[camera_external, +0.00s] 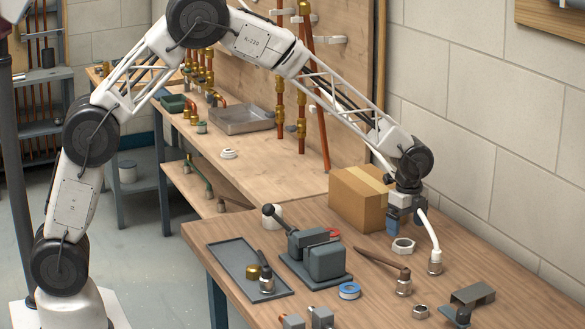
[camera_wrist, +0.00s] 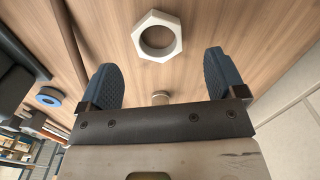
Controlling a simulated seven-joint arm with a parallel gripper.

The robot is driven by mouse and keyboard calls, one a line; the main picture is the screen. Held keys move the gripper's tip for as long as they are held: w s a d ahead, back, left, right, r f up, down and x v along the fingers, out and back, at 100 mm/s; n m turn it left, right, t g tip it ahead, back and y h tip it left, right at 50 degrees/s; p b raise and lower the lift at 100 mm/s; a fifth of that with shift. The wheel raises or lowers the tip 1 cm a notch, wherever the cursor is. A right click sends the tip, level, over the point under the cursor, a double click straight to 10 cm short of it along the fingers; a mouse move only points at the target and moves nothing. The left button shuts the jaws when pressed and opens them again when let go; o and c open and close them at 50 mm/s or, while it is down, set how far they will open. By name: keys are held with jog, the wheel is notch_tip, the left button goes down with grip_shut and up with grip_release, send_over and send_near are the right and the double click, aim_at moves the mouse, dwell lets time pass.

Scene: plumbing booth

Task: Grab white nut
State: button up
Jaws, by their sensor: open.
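The white nut (camera_external: 404,251) is a hexagonal ring lying flat on the wooden table, below and slightly right of my gripper (camera_external: 393,226). The nut also shows at the top middle of the wrist view (camera_wrist: 157,57), with wood visible through its hole. My gripper (camera_wrist: 158,65) has two blue padded fingers spread wide apart with nothing between them. The nut appears beyond the fingertips, roughly centred between them. It is not touched by either finger.
A cardboard box (camera_external: 358,200) stands beside my gripper on the left. A white hose with a metal fitting (camera_external: 435,268) stands to the right. A grey vise (camera_external: 325,262), a blue tape ring (camera_external: 350,291) and a brown-handled fitting (camera_external: 403,286) lie nearer the front.

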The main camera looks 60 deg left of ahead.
aim_at(404, 239)
jog(key=shift+f, duration=0.1)
jog(key=shift+s+f, duration=0.1)
jog(key=shift+f, duration=2.4)
jog(key=c, duration=1)
jog(key=shift+r, duration=0.2)
notch_tip(404, 239, up, 10)
jog(key=shift+f, duration=0.15)
